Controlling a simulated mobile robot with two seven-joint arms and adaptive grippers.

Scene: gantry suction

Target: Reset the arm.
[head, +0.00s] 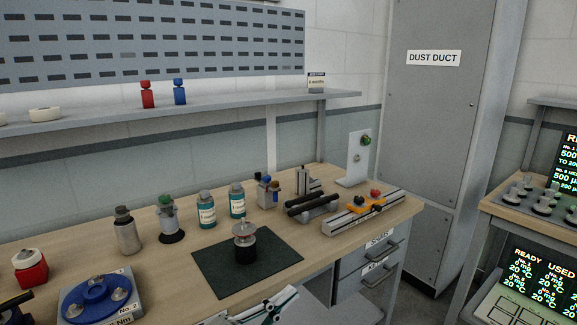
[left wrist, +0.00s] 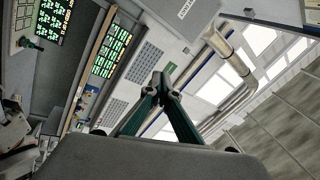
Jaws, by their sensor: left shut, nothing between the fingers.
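My left gripper (head: 284,298) shows at the bottom middle of the head view, in front of the workbench's front edge. Only part of it is in the picture. In the left wrist view its two dark green fingers (left wrist: 161,82) meet at the tips with nothing between them. That view is tilted and shows screens, wall panels, a pipe and windows beyond the fingers. My right gripper is not in view.
The wooden workbench (head: 150,265) carries a dark mat (head: 215,270) with a round device (head: 245,250), several bottles and a blue round fixture (head: 97,297). Drawers (head: 378,255) are under its right end. A grey duct cabinet (head: 435,120) stands behind on the right.

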